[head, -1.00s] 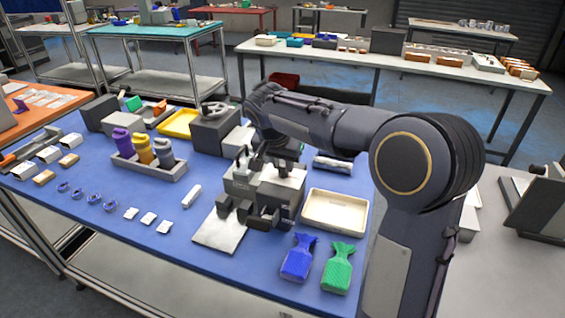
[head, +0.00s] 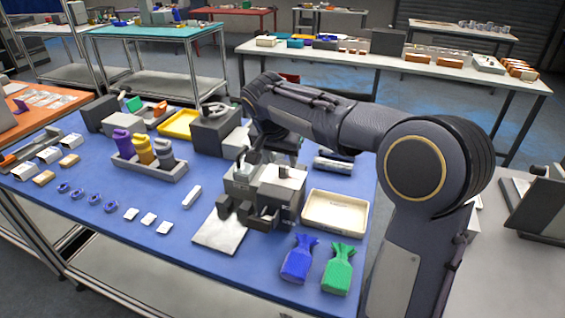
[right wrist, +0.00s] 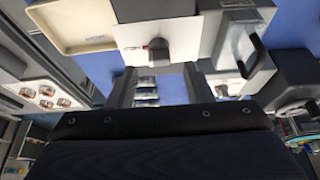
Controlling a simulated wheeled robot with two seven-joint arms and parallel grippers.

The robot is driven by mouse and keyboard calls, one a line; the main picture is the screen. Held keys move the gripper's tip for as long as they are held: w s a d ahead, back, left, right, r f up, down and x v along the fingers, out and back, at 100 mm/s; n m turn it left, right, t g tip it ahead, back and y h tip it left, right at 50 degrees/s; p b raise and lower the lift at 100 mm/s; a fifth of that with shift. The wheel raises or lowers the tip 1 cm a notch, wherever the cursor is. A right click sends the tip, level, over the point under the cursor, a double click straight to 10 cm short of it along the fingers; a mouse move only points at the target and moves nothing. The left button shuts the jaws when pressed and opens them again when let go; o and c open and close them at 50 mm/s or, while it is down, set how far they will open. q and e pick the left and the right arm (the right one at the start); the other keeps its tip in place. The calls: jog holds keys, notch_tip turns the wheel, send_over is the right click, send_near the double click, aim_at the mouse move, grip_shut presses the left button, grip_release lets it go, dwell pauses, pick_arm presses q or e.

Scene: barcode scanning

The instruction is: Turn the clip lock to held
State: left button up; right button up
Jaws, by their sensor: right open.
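A grey machine (head: 240,184) stands on the blue table, with a light-topped block (head: 280,180) at its right. A small dark knob (head: 284,171) stands on that top, probably the clip lock. In the right wrist view the knob (right wrist: 158,50) stands on the white top (right wrist: 185,28), with small unreadable marks beside it. My right gripper (right wrist: 159,72) is open and empty, its fingers apart below the knob in that picture. In the head view it is mostly hidden beneath my forearm, behind the block. My left gripper is not in view.
A cream tray (head: 335,227) stands right of the machine, and blue (head: 297,262) and green (head: 338,272) pouches lie in front. A bottle rack (head: 150,178) stands left.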

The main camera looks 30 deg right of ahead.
jog(key=v, duration=0.5)
jog(key=shift+s, duration=0.1)
dwell(0.3)
jog(key=s+a+f+n+t+y, duration=0.1)
jog(key=s+f, duration=0.3)
jog(key=s, duration=0.5)
jog(key=s+a+f+n+t+y, duration=0.1)
jog(key=s+a+f+n+y, duration=0.2)
jog(key=s, duration=0.5)
jog(key=s+a+f+n+y, duration=0.3)
jog(key=s+a+f+n, duration=0.1)
jog(key=s, duration=0.5)
jog(key=shift+s+a+f+t, duration=0.3)
jog(key=shift+f+t, duration=0.1)
jog(key=shift+f, duration=0.15)
